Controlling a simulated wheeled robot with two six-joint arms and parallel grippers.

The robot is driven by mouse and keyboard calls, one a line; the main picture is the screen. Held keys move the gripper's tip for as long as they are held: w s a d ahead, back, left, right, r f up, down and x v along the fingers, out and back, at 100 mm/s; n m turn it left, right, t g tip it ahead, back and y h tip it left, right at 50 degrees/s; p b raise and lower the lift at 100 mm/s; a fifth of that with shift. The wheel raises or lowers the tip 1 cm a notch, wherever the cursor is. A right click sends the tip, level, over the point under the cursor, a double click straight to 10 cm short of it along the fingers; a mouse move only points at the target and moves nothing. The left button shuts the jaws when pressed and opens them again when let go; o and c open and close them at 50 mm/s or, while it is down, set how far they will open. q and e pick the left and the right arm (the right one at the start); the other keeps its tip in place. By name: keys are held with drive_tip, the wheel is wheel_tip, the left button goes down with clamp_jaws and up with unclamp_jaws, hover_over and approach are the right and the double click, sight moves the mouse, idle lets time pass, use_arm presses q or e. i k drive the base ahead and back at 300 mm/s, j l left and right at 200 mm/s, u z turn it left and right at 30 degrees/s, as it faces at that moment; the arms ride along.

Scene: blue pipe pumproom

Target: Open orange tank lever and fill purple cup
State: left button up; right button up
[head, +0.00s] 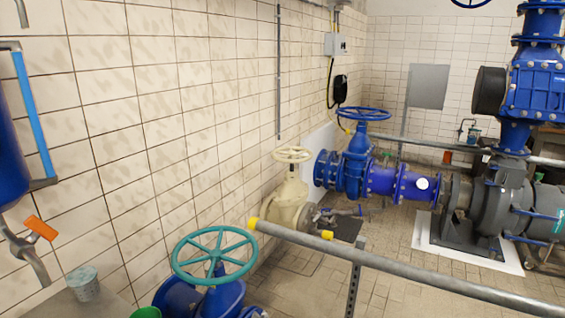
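An orange lever (40,228) sits on a grey tap (25,257) at the left edge, below a blue tank (10,150) that is cut off by the picture's edge. The lever slants down to the right. The tap's spout points down, and I see no liquid coming from it. No purple cup shows in this view. A pale grey-teal cup (86,288) stands on a grey surface (58,304) below and right of the tap. A green cup (147,313) is partly cut off at the bottom edge. Neither of my grippers is in view.
A teal handwheel (215,256) on a blue valve stands right of the cups. A grey rail (400,271) with yellow ends crosses the lower right. Beyond are a cream valve (289,200), blue pipework (400,185) and a pump (480,207). Tiled floor (400,235) shows between them.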

sight(40, 228)
drive_tip(key=u, duration=0.9)
